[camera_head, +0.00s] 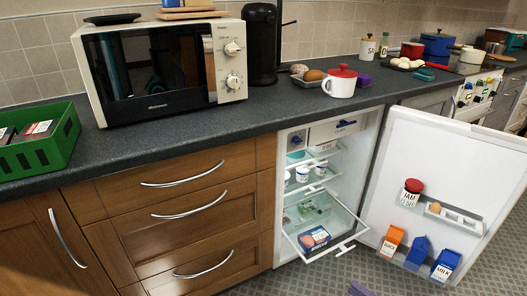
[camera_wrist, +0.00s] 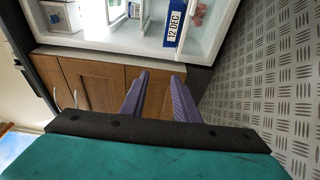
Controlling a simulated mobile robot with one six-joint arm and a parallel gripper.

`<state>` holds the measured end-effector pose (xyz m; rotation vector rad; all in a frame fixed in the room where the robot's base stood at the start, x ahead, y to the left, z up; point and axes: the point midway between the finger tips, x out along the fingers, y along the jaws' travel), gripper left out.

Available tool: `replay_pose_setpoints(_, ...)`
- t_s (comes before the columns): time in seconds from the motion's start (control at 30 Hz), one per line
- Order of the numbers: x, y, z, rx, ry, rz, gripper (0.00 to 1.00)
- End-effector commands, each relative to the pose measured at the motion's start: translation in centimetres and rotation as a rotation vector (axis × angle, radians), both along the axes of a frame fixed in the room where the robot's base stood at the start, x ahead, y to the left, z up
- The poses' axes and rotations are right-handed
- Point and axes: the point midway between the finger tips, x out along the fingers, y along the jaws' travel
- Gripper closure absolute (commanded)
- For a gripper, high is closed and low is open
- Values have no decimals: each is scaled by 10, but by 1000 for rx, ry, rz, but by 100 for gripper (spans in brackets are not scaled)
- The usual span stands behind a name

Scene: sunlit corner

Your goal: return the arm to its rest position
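My gripper (camera_wrist: 160,75) shows in the wrist view as two purple fingers standing apart, with nothing between them. Wooden cabinet fronts show through the gap. The fridge door (camera_head: 440,165) stands wide open to the right. The fridge's lower drawer (camera_head: 335,243) is pulled out, with a labelled box (camera_head: 314,238) in it.
The counter (camera_head: 230,118) runs above the wooden drawers (camera_head: 180,200). It bears a microwave (camera_head: 150,72), a green crate (camera_head: 40,150) and a red-lidded white pot (camera_head: 341,84). Cartons (camera_head: 418,252) and a jam jar (camera_head: 411,193) sit in the door. The patterned floor (camera_head: 300,284) looks clear.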

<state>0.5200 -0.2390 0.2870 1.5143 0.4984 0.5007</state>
Motion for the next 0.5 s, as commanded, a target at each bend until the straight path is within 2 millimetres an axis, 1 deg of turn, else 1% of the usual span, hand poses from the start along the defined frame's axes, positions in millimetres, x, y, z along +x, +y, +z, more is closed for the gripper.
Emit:
replay_pose_setpoints(0.03, 6, 15, 15, 2, -2, 26, 72)
replay_pose_setpoints(0.2, 25, 56, 44, 15, -17, 87, 72)
replay_pose_setpoints(0.5, 65, 116, 88, 26, -7, 100, 72)
